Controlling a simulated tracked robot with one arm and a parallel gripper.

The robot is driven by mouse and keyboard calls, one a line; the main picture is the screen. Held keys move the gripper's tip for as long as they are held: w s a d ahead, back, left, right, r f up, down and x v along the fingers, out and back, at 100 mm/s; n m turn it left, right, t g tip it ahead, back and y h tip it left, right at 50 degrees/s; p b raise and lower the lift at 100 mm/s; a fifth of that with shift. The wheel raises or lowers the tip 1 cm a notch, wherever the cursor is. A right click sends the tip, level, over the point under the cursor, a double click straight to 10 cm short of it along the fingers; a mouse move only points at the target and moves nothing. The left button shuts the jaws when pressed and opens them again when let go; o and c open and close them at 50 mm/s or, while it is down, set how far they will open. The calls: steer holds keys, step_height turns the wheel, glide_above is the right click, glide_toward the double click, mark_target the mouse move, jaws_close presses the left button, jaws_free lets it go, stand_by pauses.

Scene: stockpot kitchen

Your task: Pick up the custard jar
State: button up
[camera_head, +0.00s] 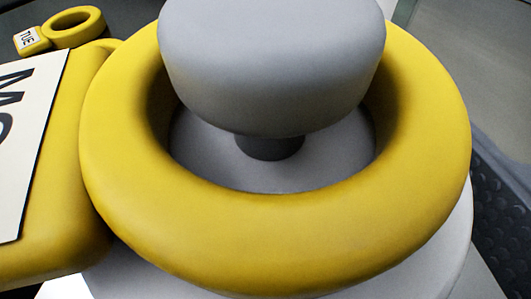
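A large grey knob (270,65) on a short dark stem fills the upper middle of the view, very close to the camera. It rises from a pale grey rounded top (215,160). A thick yellow ring (280,240) encircles the knob's stem. Its flat yellow tag (70,210) at the left carries a white label, cut off by the frame, that seems to start with "MO". I cannot tell whether the pale knobbed thing is the custard jar, as no custard name shows. My gripper is not in view.
A second, smaller yellow ring (98,27) with a tag reading "TUE" lies farther off at the top left. A dark textured strip (503,195) runs along the right edge, beside a grey-green surface (470,60). The near object blocks most of the view.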

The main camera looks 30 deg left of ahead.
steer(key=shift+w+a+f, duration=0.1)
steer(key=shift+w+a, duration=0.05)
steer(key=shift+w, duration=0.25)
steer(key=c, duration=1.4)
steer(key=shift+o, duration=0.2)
